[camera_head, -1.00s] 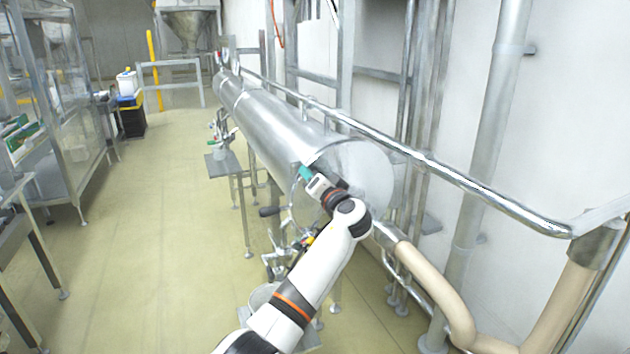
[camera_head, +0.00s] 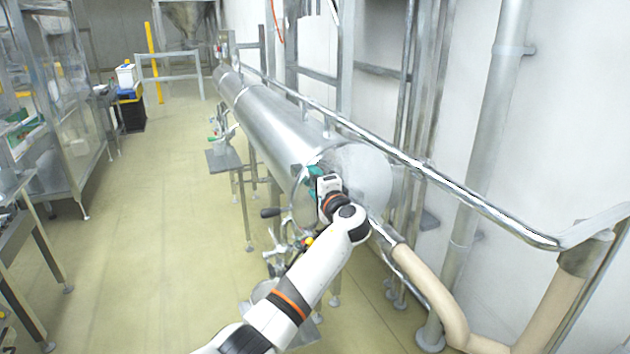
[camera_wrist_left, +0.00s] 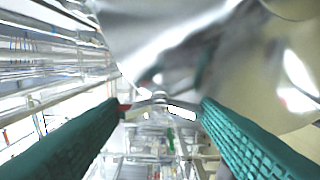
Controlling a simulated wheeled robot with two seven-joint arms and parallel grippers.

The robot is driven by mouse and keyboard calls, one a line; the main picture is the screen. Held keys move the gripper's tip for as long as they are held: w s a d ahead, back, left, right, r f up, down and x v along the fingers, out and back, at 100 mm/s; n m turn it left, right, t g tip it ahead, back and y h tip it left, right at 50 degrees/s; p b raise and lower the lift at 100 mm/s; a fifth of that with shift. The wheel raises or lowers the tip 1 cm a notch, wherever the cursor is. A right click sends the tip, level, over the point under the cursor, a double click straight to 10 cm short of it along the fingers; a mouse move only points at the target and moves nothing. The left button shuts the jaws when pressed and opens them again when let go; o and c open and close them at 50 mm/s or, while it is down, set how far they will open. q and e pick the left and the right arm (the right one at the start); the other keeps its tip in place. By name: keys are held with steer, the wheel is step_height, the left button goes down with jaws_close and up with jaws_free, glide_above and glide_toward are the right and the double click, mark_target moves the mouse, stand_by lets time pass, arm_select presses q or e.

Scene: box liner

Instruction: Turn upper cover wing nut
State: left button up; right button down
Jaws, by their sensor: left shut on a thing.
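The long metal cylinder (camera_head: 268,122) lies on its stand, with its round end cover (camera_head: 368,172) facing me. My left gripper (camera_head: 314,182) is at the upper left rim of that end cover. In the left wrist view its two green fingers (camera_wrist_left: 160,106) are on either side of a metal wing nut (camera_wrist_left: 160,98). The fingers are shut on the wing nut, with a wing near each fingertip. In the head view the wing nut is hidden by the gripper. My right gripper is not in view.
A shiny pipe rail (camera_head: 440,180) runs along the right of the cylinder. A beige hose (camera_head: 430,290) bends at lower right. A black-handled lever (camera_head: 270,212) and valves are below the cover. The floor (camera_head: 150,250) at left is clear.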

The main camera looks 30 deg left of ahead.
arm_select(q)
steer(key=shift+f, duration=0.1)
stand_by(0.5)
steer(key=o, duration=1)
steer(key=b+v, duration=0.4)
steer(key=v, duration=0.8)
